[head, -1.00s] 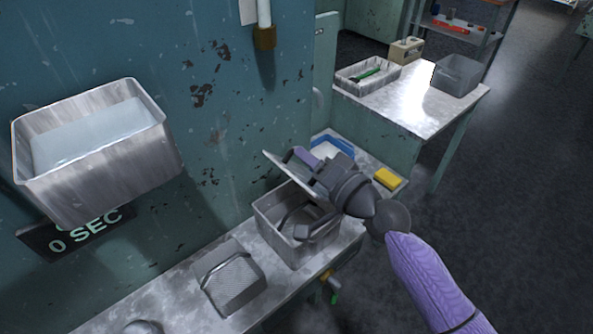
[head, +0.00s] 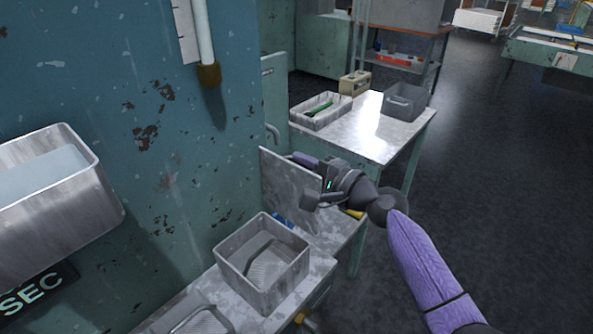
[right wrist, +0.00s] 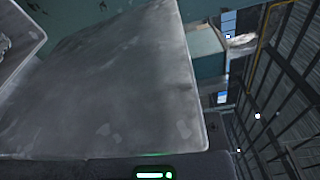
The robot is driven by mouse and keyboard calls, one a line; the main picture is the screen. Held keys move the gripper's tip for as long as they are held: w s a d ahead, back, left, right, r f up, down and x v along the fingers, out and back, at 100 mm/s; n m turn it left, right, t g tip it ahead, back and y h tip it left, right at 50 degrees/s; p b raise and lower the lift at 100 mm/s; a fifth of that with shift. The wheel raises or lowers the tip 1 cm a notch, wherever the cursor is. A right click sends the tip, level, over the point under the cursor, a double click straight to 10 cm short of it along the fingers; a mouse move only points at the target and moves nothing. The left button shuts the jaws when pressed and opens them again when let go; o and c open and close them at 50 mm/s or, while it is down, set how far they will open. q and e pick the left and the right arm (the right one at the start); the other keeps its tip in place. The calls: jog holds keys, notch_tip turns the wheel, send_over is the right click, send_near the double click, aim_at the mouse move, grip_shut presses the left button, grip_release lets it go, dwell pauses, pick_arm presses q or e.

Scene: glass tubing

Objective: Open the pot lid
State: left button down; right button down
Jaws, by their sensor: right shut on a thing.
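The pot is an open rectangular metal box (head: 231,266) on the bench in the head view. In the right wrist view the lid (right wrist: 110,85) fills much of the picture. My left gripper is not in view.
A metal basin (head: 75,215) hangs on the teal wall at left. A second mesh basket (head: 200,322) is on the near bench. A table holds a white tray (head: 302,119) and grey bin (head: 408,100).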

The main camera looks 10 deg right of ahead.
jog(key=shift+w+d+m, duration=0.2)
jog(key=shift+d+m, duration=0.05)
jog(key=shift+m, duration=0.05)
jog(key=c, duration=0.6)
grip_release()
jog(key=shift+c, duration=0.2)
jog(key=v, duration=1)
